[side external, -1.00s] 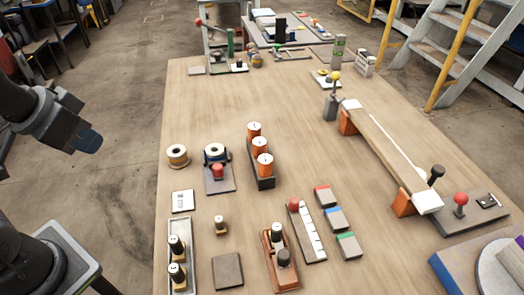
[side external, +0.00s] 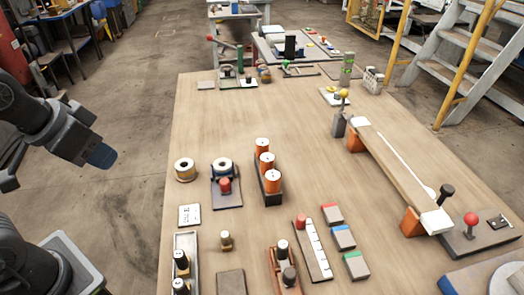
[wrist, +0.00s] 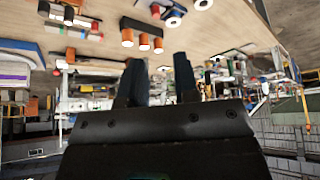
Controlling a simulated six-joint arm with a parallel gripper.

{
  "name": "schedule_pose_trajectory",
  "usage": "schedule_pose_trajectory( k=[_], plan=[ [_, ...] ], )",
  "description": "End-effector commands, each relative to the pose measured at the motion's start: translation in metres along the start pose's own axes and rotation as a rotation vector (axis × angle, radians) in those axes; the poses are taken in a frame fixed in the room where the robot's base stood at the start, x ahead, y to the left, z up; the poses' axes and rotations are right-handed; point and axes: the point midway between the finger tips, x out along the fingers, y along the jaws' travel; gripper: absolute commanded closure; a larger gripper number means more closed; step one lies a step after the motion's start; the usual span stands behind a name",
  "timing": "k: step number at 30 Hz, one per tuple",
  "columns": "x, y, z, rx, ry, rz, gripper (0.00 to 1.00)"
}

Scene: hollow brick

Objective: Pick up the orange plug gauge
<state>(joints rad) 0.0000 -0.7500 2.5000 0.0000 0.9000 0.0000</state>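Three orange cylinders with white tops stand in a dark rack near the middle of the table; the middle one (side external: 266,164) sits between the other two. I cannot tell for sure which piece is the orange plug gauge. The wrist view shows the orange cylinders upside down near its top, the middle one (wrist: 143,43) among them. My gripper (wrist: 160,78) is open, with nothing between its two dark fingers. It is well away from the rack. In the side view my arm is off the table's left edge, and its fingers cannot be made out clearly.
A spool (side external: 185,170) and a red-knobbed fixture (side external: 225,188) stand left of the rack (side external: 271,197). Coloured blocks (side external: 342,238) lie to its right, near a long inclined plank (side external: 400,172). The table (side external: 230,112) is clear behind the rack.

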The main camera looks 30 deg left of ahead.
Motion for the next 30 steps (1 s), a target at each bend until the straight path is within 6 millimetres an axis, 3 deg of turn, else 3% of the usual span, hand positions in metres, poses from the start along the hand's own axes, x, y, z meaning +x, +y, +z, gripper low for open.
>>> schedule_pose_trajectory(
  k=[13,21,26,30],
  plan=[
    [0.0,0.0,0.0,0.0,0.0,0.0,0.29],
    [-0.001,0.0,-0.004,-0.004,-0.002,0.0,0.29],
    [-0.004,0.001,-0.036,-0.04,-0.032,-0.001,0.29],
    [0.0,0.004,-0.089,-0.102,-0.079,-0.008,0.29]
  ],
)
